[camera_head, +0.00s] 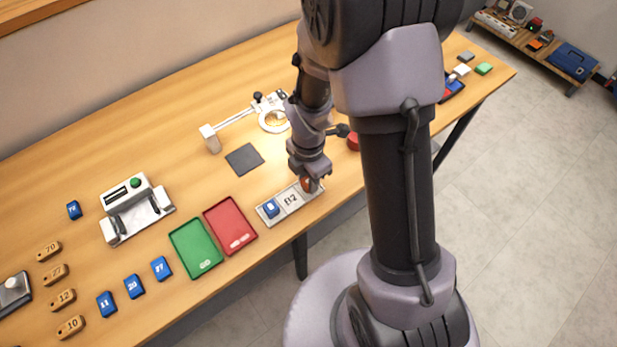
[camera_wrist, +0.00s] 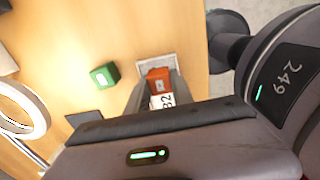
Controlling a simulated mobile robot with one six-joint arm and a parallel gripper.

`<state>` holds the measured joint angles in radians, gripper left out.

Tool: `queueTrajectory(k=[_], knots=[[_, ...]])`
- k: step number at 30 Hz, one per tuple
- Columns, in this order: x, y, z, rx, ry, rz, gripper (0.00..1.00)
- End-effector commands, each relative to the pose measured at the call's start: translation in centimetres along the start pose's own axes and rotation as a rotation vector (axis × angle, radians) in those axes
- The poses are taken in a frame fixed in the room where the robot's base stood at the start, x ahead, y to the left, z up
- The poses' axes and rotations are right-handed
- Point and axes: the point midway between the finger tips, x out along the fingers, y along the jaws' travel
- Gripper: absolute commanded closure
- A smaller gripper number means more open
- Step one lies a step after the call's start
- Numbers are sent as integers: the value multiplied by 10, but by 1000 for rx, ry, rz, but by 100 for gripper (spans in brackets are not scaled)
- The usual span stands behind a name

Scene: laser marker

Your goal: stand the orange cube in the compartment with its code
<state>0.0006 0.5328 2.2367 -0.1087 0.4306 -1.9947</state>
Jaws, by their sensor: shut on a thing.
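The orange cube (camera_head: 308,185) is between the fingers of my gripper (camera_head: 309,181), at the right end of the grey compartment tray (camera_head: 264,215). In the wrist view the orange cube (camera_wrist: 158,75) shows between the fingertips (camera_wrist: 156,90), with the pale tray edge (camera_wrist: 172,61) around it. I cannot tell if it touches the compartment floor. A white plate with dark printed characters (camera_head: 290,200) lies in the tray's middle; part of it shows in the wrist view (camera_wrist: 161,101).
A red tray (camera_head: 231,225) and a green tray (camera_head: 196,248) lie left of the compartment tray. A dark mat (camera_head: 244,158) and a white-ringed stand (camera_head: 272,120) are behind it. A green block (camera_wrist: 104,75) shows in the wrist view. Several blue blocks and numbered tags lie farther left.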

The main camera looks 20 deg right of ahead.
Motion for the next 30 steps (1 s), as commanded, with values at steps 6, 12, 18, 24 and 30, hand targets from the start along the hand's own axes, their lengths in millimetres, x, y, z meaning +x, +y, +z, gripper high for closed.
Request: queueTrajectory(k=[6, 12, 18, 24, 30], knots=[[3, 0, 0, 0, 0, 0, 100], [3, 0, 0, 0, 0, 0, 100], [5, 0, 0, 0, 0, 0, 100], [5, 0, 0, 0, 0, 0, 100], [5, 0, 0, 0, 0, 0, 47]])
